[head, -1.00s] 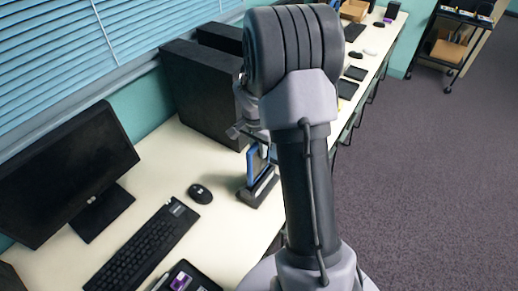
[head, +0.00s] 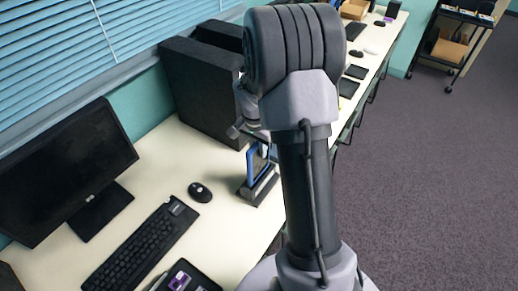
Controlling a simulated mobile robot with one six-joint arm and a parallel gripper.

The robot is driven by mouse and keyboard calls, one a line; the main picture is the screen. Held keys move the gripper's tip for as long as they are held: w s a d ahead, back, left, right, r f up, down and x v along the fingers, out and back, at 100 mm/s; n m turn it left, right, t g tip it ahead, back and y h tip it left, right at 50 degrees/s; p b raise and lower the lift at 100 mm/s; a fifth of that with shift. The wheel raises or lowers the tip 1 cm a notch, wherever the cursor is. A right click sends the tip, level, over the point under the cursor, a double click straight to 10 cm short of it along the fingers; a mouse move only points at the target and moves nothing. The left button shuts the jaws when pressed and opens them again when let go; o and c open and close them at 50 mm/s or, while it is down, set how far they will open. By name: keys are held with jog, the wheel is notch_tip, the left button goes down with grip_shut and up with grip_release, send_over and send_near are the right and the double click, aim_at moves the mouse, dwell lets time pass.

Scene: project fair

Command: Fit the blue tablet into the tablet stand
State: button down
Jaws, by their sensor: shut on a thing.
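The blue tablet (head: 251,162) stands upright near the front edge of the white table, beside my arm. Its lower edge meets the dark tablet stand (head: 259,190) in the picture; whether it is fully seated in the slot cannot be told. My gripper (head: 247,138) is just above the tablet and shut on its upper part. My arm hides most of the fingers and the tablet's right side.
A black computer tower (head: 203,92) stands close behind. A mouse (head: 200,192), keyboard (head: 140,245) and monitor (head: 65,175) are to the left. A dark tray (head: 205,284) lies at the front. Bare tabletop (head: 215,225) lies left of the stand.

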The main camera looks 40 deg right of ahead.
aim_at(259, 159)
jog(key=shift+f, duration=0.1)
jog(key=shift+f+b, duration=1.05)
jog(key=shift+b, duration=0.05)
jog(key=shift+f, duration=0.1)
jog(key=shift+f+b, duration=0.65)
jog(key=shift+f, duration=0.1)
jog(key=shift+f+b, duration=0.55)
jog(key=shift+b, duration=0.15)
jog(key=c, duration=1.2)
grip_release()
jog(key=shift+c, duration=0.2)
